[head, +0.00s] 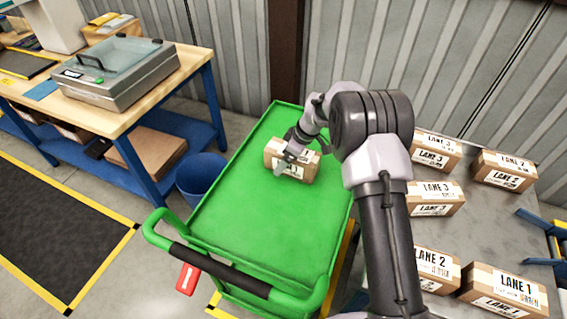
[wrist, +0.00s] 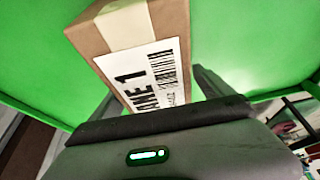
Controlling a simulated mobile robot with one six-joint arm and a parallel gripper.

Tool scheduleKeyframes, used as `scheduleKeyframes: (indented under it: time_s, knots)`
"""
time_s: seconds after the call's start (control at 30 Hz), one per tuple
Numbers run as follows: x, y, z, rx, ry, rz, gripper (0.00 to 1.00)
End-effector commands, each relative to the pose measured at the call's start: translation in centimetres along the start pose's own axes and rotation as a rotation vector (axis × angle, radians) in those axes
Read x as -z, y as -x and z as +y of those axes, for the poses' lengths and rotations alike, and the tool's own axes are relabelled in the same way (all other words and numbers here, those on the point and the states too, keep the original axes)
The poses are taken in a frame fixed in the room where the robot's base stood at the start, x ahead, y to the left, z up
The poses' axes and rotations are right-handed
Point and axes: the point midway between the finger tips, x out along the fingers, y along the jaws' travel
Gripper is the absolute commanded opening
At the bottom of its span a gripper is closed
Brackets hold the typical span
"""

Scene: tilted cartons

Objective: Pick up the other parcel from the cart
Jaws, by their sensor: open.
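One brown parcel (head: 303,168) with a white label sits near the far end of the green cart (head: 255,225). In the wrist view the parcel (wrist: 140,50) appears close, with pale tape and a label reading "NE 1" in part. My gripper (head: 290,158) is open and low at the parcel's left side in the head view. In the wrist view one dark finger shows just right of the parcel, with a narrow gap.
Several labelled parcels stand on a grey table (head: 455,225) to the right. A workbench (head: 150,85) with a packing machine (head: 118,70) is at the left, with a blue bin (head: 202,178) beside the cart. The near part of the cart top is clear. A corrugated wall is behind.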

Motion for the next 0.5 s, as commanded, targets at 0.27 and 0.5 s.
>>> scheduleKeyframes:
  time_s: [0.27,0.5]
  knots:
    - [0.10,0.23,0.03,-0.001,0.000,0.000,0.59]
    - [0.08,0.20,0.01,-0.001,0.000,0.000,0.12]
